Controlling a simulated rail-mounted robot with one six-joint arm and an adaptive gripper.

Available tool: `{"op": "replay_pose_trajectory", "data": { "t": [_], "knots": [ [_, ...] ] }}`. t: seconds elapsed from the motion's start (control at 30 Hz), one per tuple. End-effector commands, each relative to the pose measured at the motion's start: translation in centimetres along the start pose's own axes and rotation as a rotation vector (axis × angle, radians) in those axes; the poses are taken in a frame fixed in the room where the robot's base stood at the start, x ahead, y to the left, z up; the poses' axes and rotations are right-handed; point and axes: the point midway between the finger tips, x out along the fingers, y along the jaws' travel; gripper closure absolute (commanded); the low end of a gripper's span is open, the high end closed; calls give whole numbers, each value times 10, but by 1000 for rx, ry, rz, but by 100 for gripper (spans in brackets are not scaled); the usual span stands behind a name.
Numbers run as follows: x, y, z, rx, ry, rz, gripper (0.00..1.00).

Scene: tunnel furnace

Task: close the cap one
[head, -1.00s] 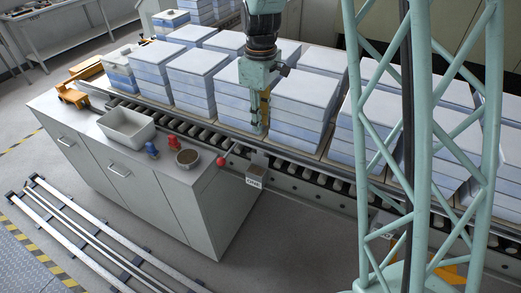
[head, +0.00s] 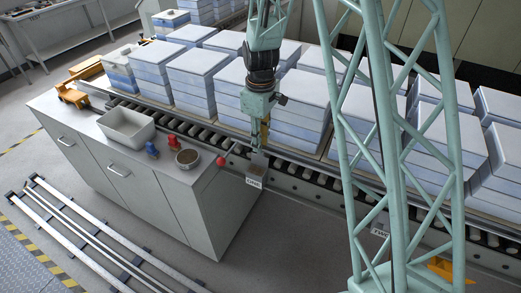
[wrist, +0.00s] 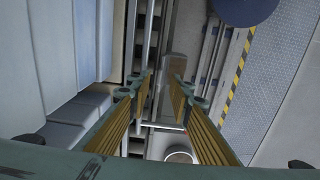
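A small grey box with a white label (head: 254,182) hangs on the near side of the conveyor, just past the cabinet's right end. The label seems to read "ONE" but is small. A grey plate stands up behind the box (head: 258,160) and may be its cap; its exact tilt is unclear. My gripper (head: 262,145) points down just above this plate. In the wrist view my gripper (wrist: 160,85) has its two ribbed yellow fingers spread apart. A grey plate-like part (wrist: 174,70) shows beyond and between the fingertips. I see no contact with it.
Stacked white-blue blocks (head: 297,105) line the conveyor behind my gripper. A second label (head: 380,232) is further right.

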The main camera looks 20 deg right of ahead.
Motion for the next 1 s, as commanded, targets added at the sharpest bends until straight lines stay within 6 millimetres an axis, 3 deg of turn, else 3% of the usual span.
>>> {"op": "replay_pose_trajectory", "data": {
  "t": [0.4, 0.83, 1.0],
  "knots": [
    [33, 0, 0, 0, -1, -1, 81],
    [37, 0, 0, 0, 0, 0, 81],
    [37, 0, 0, 0, 0, 0, 94]
  ]
}}
